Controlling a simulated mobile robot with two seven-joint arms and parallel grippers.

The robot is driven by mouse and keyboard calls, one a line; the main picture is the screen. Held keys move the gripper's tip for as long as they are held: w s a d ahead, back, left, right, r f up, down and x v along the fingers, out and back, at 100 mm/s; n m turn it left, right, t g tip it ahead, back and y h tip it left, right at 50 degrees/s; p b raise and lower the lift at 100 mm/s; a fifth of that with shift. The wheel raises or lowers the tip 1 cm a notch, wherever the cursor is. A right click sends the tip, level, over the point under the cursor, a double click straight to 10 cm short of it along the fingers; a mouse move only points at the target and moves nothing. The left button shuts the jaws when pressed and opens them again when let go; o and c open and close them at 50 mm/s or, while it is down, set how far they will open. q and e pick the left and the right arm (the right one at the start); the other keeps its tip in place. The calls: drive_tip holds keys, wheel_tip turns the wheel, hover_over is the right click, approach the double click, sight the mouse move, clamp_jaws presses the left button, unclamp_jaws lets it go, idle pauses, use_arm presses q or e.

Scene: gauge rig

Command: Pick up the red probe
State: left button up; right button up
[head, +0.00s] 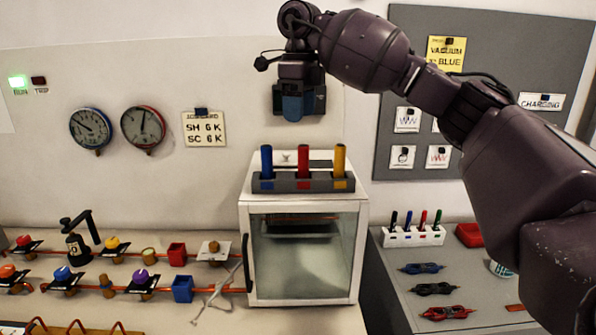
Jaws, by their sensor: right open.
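A red probe (303,160) stands upright in a dark rack (285,185) on top of a white glass-fronted cabinet (303,250). A blue probe (267,160) stands to its left and a yellow probe (340,161) to its right in the same rack. The lower end of the red probe is hidden in the rack. My right gripper (300,113) points down above the rack, roughly in line with the red probe, open and empty, with a gap between them. My left gripper is not in view.
Pipes with colored valves (140,281) and small blocks fill the left bench. A pen rack (413,235) and several coiled leads (432,289) lie on the right bench. Two gauges (143,126) and a dark notice board (480,60) are on the wall behind.

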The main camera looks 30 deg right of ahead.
sight(303, 145)
drive_tip(key=shift+d+f, duration=0.2)
wheel_tip(303, 145, down, 5)
drive_tip(key=shift+r, duration=0.1)
drive_tip(key=shift+d+f, duration=0.2)
drive_tip(key=shift+f, duration=1.1)
drive_tip(key=shift+d+f, duration=0.15)
drive_tip(key=shift+f, duration=1.15)
clamp_jaws()
drive_tip(key=shift+w+r, duration=0.1)
drive_tip(key=shift+r, duration=0.05)
